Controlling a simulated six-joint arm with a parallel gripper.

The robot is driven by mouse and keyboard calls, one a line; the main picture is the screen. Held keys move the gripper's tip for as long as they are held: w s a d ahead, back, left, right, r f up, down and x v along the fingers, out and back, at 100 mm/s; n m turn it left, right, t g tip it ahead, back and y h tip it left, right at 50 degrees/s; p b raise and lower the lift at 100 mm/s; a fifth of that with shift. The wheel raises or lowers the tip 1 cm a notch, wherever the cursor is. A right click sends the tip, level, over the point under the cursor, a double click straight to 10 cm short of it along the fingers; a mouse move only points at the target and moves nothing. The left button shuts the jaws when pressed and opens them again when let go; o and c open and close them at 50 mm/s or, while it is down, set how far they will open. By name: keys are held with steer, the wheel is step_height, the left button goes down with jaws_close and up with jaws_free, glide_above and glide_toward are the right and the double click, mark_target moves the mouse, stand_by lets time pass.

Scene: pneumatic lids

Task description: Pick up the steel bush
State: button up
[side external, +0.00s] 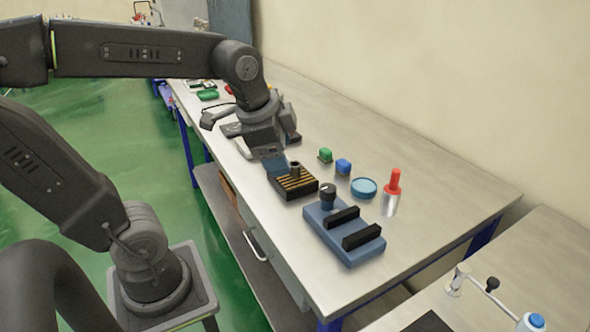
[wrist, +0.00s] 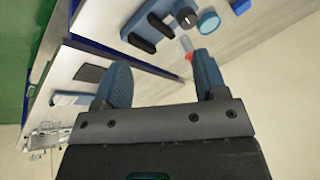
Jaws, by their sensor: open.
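Nearby are a green cube (side external: 325,155), a blue cube (side external: 343,166), a blue round lid (side external: 364,187) and a red-handled steel cylinder (side external: 390,207). The bench's right end is clear.

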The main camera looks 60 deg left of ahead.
steer(key=w+a+m+g, duration=0.2)
steer(key=w+a+m, duration=0.6)
steer(key=m+g, duration=0.2)
steer(key=m, duration=0.6)
glide_toward(295, 164)
steer(key=f, duration=0.2)
steer(key=d+f, duration=0.1)
steer(key=f, duration=0.1)
steer(key=shift+s+d+f, duration=0.1)
steer(key=shift+s+f, duration=0.1)
steer(key=shift+s, duration=0.05)
steer(key=shift+w+a+f, duration=0.1)
steer(key=shift+a+f, duration=0.05)
steer(key=shift+f, duration=0.75)
steer(key=shift+a+f, duration=0.2)
steer(key=shift+f, duration=0.65)
steer(key=shift+a+f, duration=0.15)
steer(key=shift+f, duration=0.75)
steer(key=shift+c, duration=0.2)
steer(key=c, duration=1)
steer(key=shift+r, duration=0.15)
steer(key=shift+c, duration=0.2)
